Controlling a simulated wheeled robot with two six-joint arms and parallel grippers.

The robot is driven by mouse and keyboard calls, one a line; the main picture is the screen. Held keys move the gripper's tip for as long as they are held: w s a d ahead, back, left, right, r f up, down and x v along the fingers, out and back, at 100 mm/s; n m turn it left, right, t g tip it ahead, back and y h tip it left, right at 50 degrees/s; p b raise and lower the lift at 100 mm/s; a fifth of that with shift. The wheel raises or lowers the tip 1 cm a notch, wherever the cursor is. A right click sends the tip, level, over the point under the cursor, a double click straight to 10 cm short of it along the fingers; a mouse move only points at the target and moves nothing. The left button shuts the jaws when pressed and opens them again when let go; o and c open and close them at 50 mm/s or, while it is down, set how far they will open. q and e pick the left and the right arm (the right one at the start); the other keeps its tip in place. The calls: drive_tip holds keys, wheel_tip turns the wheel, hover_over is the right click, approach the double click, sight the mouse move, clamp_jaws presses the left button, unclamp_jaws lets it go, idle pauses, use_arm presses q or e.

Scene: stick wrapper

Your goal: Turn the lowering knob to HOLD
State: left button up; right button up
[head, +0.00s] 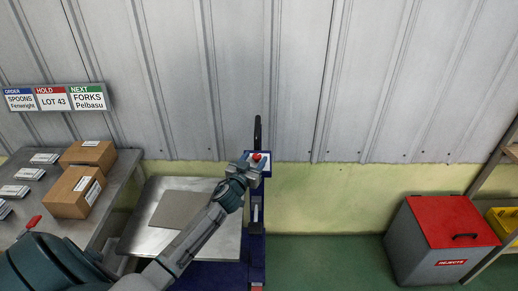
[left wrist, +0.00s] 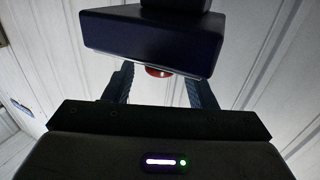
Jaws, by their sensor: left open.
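A small red knob (head: 257,157) sits on a white-faced panel (head: 266,158) on the dark blue upright of the wrapper (head: 257,215). I cannot read any marks around it. My left gripper (head: 249,165) is at the panel, close to the knob and partly covering the panel face. In the left wrist view the left gripper (left wrist: 158,88) is open, with its two fingers spread apart. The red knob (left wrist: 157,71) shows between them, partly hidden by a dark block. I cannot tell whether the fingers touch it. My right gripper is out of view.
A steel table (head: 140,240) with a grey flat sheet (head: 181,209) stands left of the upright. Further left, a grey bench holds cardboard boxes (head: 75,192) and labelled packs. A grey bin with a red lid (head: 447,220) stands at right. The floor between is clear.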

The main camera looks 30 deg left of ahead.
use_arm(q)
drive_tip(key=shift+w+a+p, duration=0.15)
drive_tip(key=shift+w+p, duration=0.1)
drive_tip(key=shift+w, duration=0.85)
drive_tip(key=shift+w+a+p, duration=0.15)
drive_tip(key=shift+w+p, duration=0.05)
drive_tip(key=shift+w, duration=0.9)
drive_tip(key=c, duration=0.9)
